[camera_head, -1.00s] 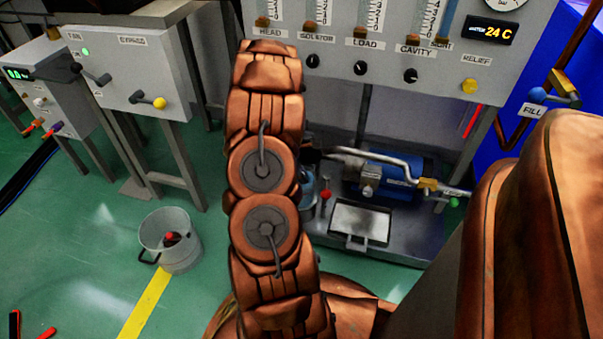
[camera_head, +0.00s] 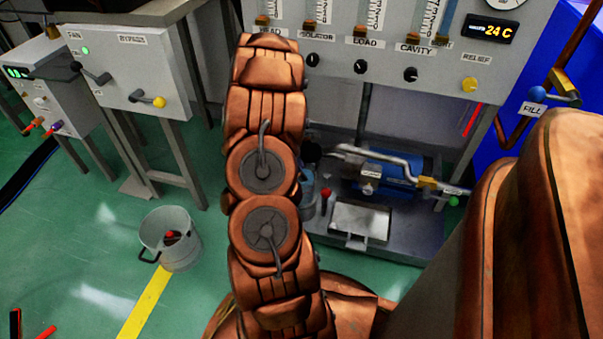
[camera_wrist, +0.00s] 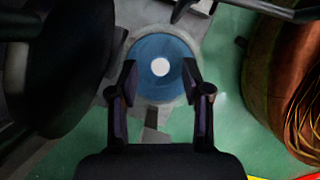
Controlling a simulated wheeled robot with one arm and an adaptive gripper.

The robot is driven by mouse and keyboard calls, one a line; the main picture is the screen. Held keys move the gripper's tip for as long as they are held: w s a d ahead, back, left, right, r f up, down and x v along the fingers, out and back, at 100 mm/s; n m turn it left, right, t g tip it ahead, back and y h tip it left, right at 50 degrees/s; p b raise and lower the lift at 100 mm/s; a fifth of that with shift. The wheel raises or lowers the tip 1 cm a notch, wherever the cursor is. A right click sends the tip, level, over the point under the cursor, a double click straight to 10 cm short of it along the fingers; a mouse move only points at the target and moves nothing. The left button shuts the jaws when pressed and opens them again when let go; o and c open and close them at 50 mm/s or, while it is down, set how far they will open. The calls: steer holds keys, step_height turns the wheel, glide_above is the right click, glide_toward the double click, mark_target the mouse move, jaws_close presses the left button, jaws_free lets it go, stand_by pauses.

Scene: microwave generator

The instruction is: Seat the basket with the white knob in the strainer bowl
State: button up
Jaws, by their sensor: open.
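In the wrist view a round white knob (camera_wrist: 160,67) sits at the middle of a blue round surface (camera_wrist: 160,88), inside a grey ring that looks like the strainer bowl's rim (camera_wrist: 126,54). I cannot tell how deep the basket sits in the bowl. My gripper (camera_wrist: 160,75) is open, with one dark finger on each side just below the knob and nothing visibly gripped. In the head view my arm hides my gripper and most of a blue-grey round vessel (camera_head: 307,194), likely the bowl.
A metal bucket (camera_head: 182,253) with a red-knobbed item (camera_head: 171,236) inside stands on the green floor at left. A blue pump (camera_head: 392,172), a silver pipe (camera_head: 372,153) and a shallow tray (camera_head: 360,218) lie right of my arm. A red-topped post (camera_head: 326,195) stands close by.

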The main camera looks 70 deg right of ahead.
steer(key=p+v, duration=0.4)
steer(key=v, duration=0.6)
steer(key=w+a+r+m, duration=0.15)
steer(key=a+r, duration=0.25)
steer(key=a, duration=0.4)
steer(key=w+a+r+t, duration=0.1)
steer(key=w+a+r, duration=0.25)
steer(key=a, duration=0.35)
steer(key=w+a+r+m, duration=0.15)
steer(key=a+r, duration=0.25)
steer(key=a, duration=0.4)
steer(key=s+a+r+m, duration=0.1)
steer(key=s+a, duration=0.3)
steer(key=a, duration=0.4)
steer(key=s+a+r+y, duration=0.1)
steer(key=s+a+r, duration=0.2)
steer(key=s+a, duration=0.2)
steer(key=s+a+r+m+y, duration=0.1)
steer(key=s+a, duration=0.4)
steer(key=a, duration=0.6)
steer(key=shift+a+r+m+g, duration=0.15)
steer(key=shift+r+m+g, duration=0.15)
steer(key=shift+r, duration=0.5)
steer(key=shift+s, duration=0.1)
step_height(320, 180, up, 39)
steer(key=w+t+p, duration=0.1)
steer(key=p, duration=3.6)
steer(key=shift+r+t, duration=0.25)
steer(key=shift+t, duration=0.15)
